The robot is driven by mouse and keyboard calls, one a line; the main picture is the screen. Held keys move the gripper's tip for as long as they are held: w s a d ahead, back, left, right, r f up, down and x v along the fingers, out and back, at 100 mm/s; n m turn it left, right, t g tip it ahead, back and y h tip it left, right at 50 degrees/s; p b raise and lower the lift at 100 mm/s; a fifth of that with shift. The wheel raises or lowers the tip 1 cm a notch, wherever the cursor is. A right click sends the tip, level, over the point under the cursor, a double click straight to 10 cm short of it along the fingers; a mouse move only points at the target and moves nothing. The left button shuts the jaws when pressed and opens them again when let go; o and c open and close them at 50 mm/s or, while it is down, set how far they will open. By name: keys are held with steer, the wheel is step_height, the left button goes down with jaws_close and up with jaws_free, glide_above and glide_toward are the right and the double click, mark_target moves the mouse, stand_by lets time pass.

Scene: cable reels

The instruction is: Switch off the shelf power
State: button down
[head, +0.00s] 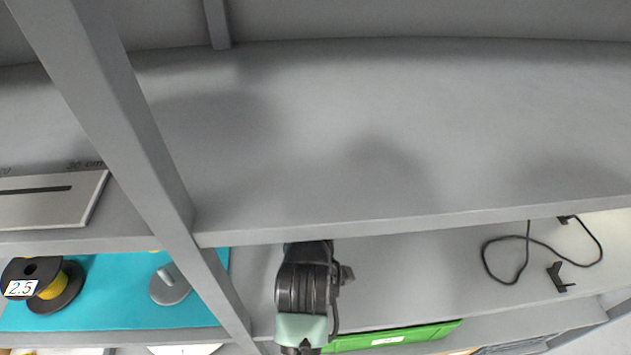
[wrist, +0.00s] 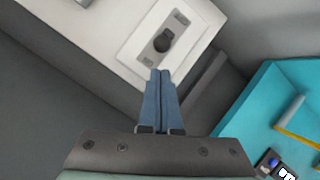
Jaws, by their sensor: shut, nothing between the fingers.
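In the wrist view a dark knob or toggle (wrist: 164,41) sits on a small grey plate (wrist: 154,54), which is fixed to a white box or panel (wrist: 117,19). This looks like the power switch; its setting I cannot tell. My gripper (wrist: 160,73) has blue fingers pressed together with nothing between them. The fingertips are just below the knob in the picture, overlapping the plate's lower end; whether they touch it I cannot tell. In the head view my arm reaches into the lower shelf bay, and neither the switch nor my fingertips can be made out.
A grey upright post (head: 119,120) and a shelf board edge (head: 420,221) frame the bay. A black cable (head: 527,240) lies at right, a green bin (head: 420,333) below. Left of the post, a cable reel (head: 64,296) marked 2.5 stands on a teal mat (head: 120,300).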

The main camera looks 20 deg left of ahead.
steer(key=shift+p+x, duration=0.4)
steer(key=shift+x, duration=1.9)
steer(key=shift+f, duration=0.1)
steer(key=shift+s+f+t+b, duration=0.15)
steer(key=shift+t+b, duration=0.15)
steer(key=shift+b, duration=0.55)
